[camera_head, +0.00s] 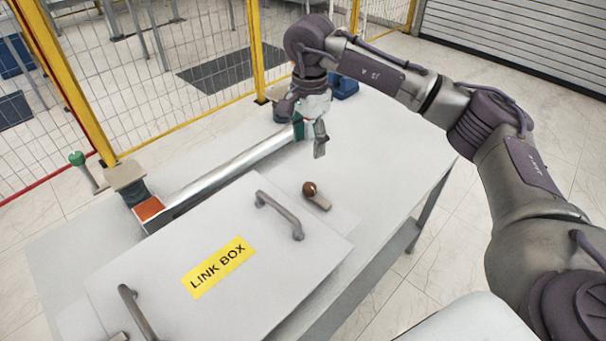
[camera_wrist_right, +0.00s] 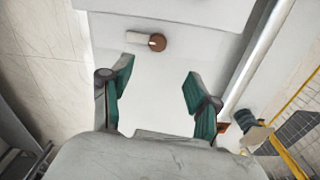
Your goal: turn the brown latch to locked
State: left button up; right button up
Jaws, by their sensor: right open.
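The brown latch (camera_head: 310,188) is a round brown knob with a short light grey bar (camera_head: 320,200). It sits at the far right edge of the link box lid (camera_head: 160,262), and the bar points toward the lower right in the head view. The latch also shows in the right wrist view (camera_wrist_right: 157,42), ahead of the fingers, with its bar pointing left. My right gripper (camera_head: 311,139) is above the table behind the latch, apart from it. In the right wrist view its two green fingers (camera_wrist_right: 158,85) are spread with nothing between them. My left gripper is not in view.
The lid has two grey handles, one (camera_head: 283,215) close to the latch. A long metal bar (camera_head: 230,172) lies behind the box, with an orange block (camera_head: 149,208) at its left end. A yellow-framed mesh fence (camera_head: 170,90) stands behind. The table's right part (camera_head: 400,150) is clear.

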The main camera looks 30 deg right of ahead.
jog(key=p, duration=0.1)
send_over(309, 186)
jog(key=f, duration=0.4)
jog(key=shift+s+f, duration=0.35)
jog(key=shift+f, duration=0.05)
jog(key=f, duration=0.1)
jog(key=f+p, duration=0.1)
jog(key=f, duration=0.1)
jog(key=shift+w+f, duration=0.3)
notch_tip(309, 186, down, 3)
jog(key=shift+r+p, duration=0.15)
jog(key=shift+p, duration=0.35)
jog(key=shift+a+f, duration=0.1)
jog(key=shift+f, duration=0.75)
jog(key=shift+c, duration=0.2)
jog(key=c, duration=1.1)
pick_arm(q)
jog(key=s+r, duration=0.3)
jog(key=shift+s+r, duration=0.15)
